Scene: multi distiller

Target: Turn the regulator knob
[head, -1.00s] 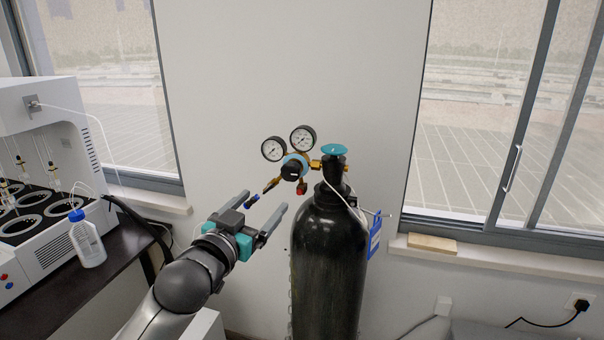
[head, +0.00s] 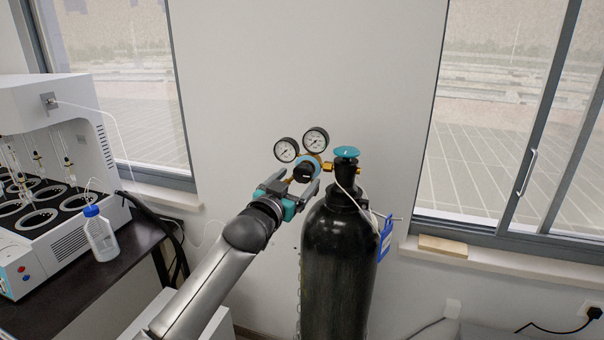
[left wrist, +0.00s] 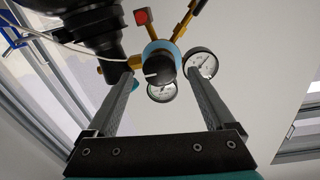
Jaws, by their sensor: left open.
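The regulator (head: 309,160) sits beside the neck of the black gas cylinder (head: 340,250). Its black regulator knob (head: 303,171) faces my left gripper, with a light blue ring behind it. My right gripper is not in view.
Two round gauges (head: 301,144) stand above the knob. A white machine (head: 50,120) and a blue-capped bottle (head: 100,236) stand on the left bench.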

